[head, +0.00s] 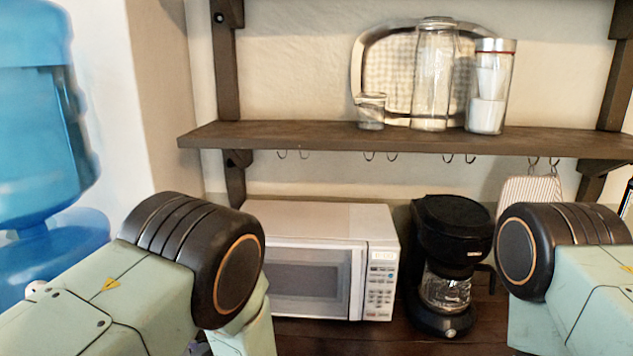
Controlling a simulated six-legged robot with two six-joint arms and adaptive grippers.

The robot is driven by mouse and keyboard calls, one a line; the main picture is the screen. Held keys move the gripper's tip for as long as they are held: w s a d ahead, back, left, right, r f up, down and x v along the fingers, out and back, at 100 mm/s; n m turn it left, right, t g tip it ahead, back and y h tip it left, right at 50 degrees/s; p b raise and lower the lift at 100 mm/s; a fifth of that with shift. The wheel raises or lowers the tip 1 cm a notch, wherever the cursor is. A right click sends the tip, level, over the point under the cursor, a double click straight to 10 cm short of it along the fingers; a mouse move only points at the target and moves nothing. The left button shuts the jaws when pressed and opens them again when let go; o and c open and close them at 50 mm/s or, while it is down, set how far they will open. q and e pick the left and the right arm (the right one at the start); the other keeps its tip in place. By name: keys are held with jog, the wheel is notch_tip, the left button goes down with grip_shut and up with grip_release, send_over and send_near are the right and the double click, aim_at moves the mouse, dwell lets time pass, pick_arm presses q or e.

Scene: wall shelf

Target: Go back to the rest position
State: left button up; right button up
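Both of my arms show only in part in the head view. My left arm comes in from the lower left, with a dark round joint in front of the microwave's left side. My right arm comes in from the lower right, with a dark round joint to the right of the coffee maker. Neither gripper is in the picture, so I cannot see their fingers or whether they hold anything.
A wooden wall shelf (300,136) holds a tray (357,62), glass jars (434,80) and a small glass (371,112). Below stand a white microwave (330,222) and a black coffee maker (452,232). A blue water bottle (35,120) stands at the left.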

pick_arm(q)
jog(key=s+a+f+m+h, duration=0.3)
jog(key=s+f+m+h, duration=0.3)
jog(key=s+f+m, duration=0.5)
jog(key=s+d+g+h, duration=0.3)
jog(key=s, duration=0.9)
jog(key=s+d+g+h, duration=0.3)
jog(key=s+d, duration=0.1)
jog(key=s, duration=0.7)
jog(key=w+a+r+n+t+y, duration=0.1)
jog(key=w+a+n+t+y, duration=0.15)
jog(key=w, duration=0.85)
jog(key=w+a+n+t+y, duration=0.1)
jog(key=w+a+t+y, duration=0.25)
jog(key=w, duration=0.65)
jog(key=w+r+n+y+b, duration=0.1)
jog(key=w+r+n+y, duration=0.2)
jog(key=w, duration=0.4)
jog(key=w+d+r+n+y+b, duration=0.1)
jog(key=w+r+n+y, duration=0.2)
jog(key=w+r+n, duration=0.2)
jog(key=shift+w+d+r+b, duration=0.15)
jog(key=shift+w+r+b, duration=0.25)
jog(key=shift+w+r, duration=0.6)
